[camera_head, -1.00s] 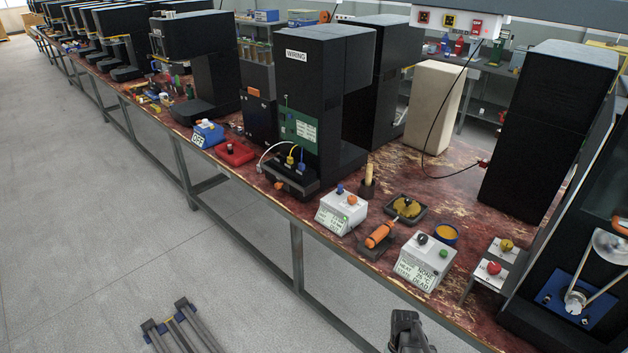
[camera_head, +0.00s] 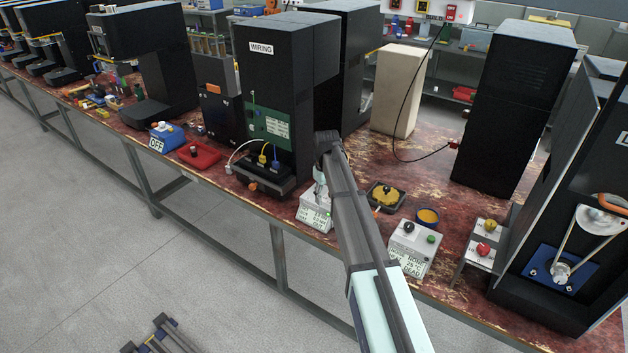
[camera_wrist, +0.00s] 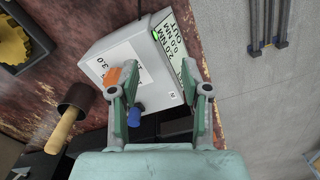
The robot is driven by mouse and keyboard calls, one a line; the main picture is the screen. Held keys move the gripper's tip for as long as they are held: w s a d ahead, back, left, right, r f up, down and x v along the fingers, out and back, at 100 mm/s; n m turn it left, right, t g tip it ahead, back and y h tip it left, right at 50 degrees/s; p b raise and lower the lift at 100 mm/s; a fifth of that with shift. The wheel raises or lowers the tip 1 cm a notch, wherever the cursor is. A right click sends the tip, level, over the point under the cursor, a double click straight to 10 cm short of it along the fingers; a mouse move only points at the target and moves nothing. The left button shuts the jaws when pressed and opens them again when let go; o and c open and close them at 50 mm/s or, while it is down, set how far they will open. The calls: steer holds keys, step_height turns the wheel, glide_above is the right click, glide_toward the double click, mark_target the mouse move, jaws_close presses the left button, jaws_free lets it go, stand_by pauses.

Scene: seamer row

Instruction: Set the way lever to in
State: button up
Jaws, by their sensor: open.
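A light grey control box (camera_head: 316,216) stands near the bench's front edge, partly hidden by my arm. In the wrist view the box (camera_wrist: 150,75) fills the middle. An orange knob or lever (camera_wrist: 112,76) and a blue one (camera_wrist: 135,117) stick out of the box; which is the way lever I cannot tell. My gripper (camera_wrist: 160,90) is open over the box and empty. Its left finger overlaps the orange piece, and the blue one lies just inside that finger. In the head view my gripper (camera_head: 319,188) is above the box.
A second grey box (camera_head: 411,249) with knobs stands to the right, near a yellow cup (camera_head: 428,217) and a dark tray (camera_head: 386,196). The black WIRING machine (camera_head: 275,100) rises behind left. A wooden-handled tool (camera_wrist: 62,130) lies close to the left finger.

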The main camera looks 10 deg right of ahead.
steer(key=w+r+n, duration=0.2)
steer(key=w+r, duration=1)
steer(key=r, duration=0.3)
step_height(320, 180, down, 18)
steer(key=p, duration=0.4)
steer(key=shift+w+a+r+p, duration=0.15)
steer(key=shift+r+p, duration=0.05)
steer(key=shift+p, duration=0.15)
jaws_close()
